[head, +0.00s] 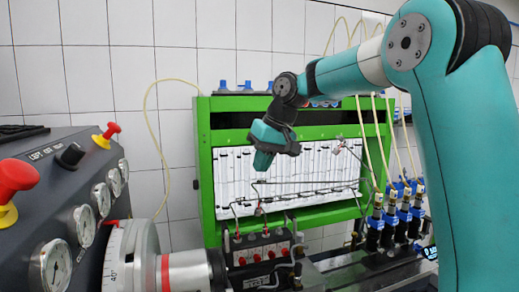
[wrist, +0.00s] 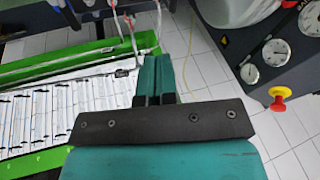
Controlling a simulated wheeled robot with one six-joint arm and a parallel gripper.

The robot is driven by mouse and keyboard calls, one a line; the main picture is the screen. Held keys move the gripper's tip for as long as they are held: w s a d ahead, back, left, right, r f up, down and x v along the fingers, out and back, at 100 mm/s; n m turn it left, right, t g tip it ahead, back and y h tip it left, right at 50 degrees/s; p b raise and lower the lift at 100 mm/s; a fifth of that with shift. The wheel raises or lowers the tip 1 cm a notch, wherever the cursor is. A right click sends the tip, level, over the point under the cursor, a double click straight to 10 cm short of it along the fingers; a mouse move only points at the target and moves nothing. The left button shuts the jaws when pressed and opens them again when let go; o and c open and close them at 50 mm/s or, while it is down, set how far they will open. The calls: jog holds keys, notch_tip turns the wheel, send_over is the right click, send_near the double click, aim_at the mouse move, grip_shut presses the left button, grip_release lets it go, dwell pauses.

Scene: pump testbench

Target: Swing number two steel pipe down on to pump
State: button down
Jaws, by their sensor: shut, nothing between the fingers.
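My gripper (head: 263,164) is shut and empty, its fingers pointing down in front of the white panel of the green frame. It also shows in the wrist view (wrist: 154,80), its two teal fingers side by side. Thin bent steel pipes (head: 310,184) stretch across the panel, to the right of and below my fingertips. I cannot tell which one is number two. The dark pump (head: 262,252) with red caps stands below, at the bench's front. In the wrist view, pipe ends (wrist: 131,30) rise beyond the fingertips, apart from them.
The green frame (head: 203,160) stands against a tiled wall. Several injectors with blue tops (head: 404,205) and hoses stand at right. A console (head: 60,190) with gauges and red buttons is at left, beside a graduated wheel (head: 128,258).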

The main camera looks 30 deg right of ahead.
jog(key=w+d+r+m+p, duration=0.2)
jog(key=w+d+r, duration=0.25)
jog(key=d, duration=0.35)
jog(key=a+p+x, duration=0.1)
jog(key=p+x, duration=0.4)
jog(key=x, duration=0.7)
jog(key=shift+f+t+h, duration=0.25)
jog(key=shift+t+h, duration=0.05)
jog(key=shift+h, duration=0.1)
jog(key=shift+a, duration=0.15)
